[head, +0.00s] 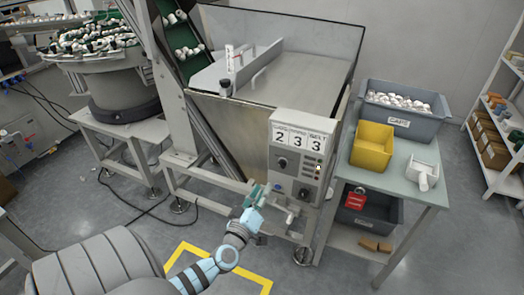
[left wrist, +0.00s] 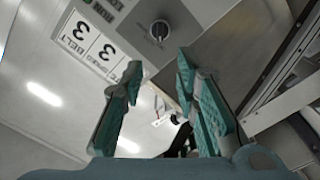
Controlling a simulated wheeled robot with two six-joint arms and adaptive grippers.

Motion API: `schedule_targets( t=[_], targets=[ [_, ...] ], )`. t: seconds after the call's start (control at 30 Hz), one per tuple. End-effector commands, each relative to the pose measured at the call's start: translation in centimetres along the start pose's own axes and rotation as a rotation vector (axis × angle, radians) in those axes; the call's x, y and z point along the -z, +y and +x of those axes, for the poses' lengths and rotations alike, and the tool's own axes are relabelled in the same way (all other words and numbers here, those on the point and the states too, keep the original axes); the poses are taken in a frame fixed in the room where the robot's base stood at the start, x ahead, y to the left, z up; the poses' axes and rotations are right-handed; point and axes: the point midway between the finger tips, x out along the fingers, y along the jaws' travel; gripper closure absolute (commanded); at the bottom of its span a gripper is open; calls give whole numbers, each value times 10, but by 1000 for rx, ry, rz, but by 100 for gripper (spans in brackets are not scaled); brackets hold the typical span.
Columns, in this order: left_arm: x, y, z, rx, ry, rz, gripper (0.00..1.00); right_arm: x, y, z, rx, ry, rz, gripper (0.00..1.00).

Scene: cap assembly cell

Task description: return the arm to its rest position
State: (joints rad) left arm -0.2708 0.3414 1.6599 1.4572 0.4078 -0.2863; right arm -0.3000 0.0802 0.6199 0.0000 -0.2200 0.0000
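My left arm reaches in from the bottom of the head view. My left gripper (head: 254,196) is just in front of the lower left part of the control panel (head: 297,160) on the hopper machine. In the left wrist view the two teal fingers (left wrist: 160,90) stand apart with nothing between them. Behind them the panel (left wrist: 110,30) shows a black knob (left wrist: 159,30) and number cards. I cannot tell whether any part of the gripper touches the panel. My right gripper is in neither view.
The hopper (head: 275,62) and its frame stand ahead. To the right, a table (head: 398,182) carries a grey caps bin (head: 425,122), a yellow bin (head: 372,145) and a white scoop (head: 423,174). A bowl feeder (head: 118,88) stands left. Floor with yellow marking (head: 256,279) is open nearby.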

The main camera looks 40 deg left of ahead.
Motion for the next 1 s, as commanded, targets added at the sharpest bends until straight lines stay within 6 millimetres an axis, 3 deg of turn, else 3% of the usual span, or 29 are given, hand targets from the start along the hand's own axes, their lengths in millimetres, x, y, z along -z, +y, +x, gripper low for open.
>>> schedule_targets(
  t=[0.5,0.57,0.67,0.77,0.87,0.9,0.97,1.0],
  targets=[
    [-3,1,0,-4,-11,-13,72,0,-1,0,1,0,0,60],
    [-14,2,-1,-25,-57,25,72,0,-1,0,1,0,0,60],
    [-59,-34,-13,-5,-211,207,72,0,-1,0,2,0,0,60],
    [-120,-99,-52,75,-443,422,72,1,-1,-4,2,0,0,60],
    [-175,-171,-120,178,-720,625,72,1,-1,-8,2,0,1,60],
    [-191,-198,-154,221,-831,693,72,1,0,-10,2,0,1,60],
    [-210,-233,-208,279,-998,789,72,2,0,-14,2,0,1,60],
    [-219,-251,-245,309,-1104,846,72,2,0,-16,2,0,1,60]
  ],
)
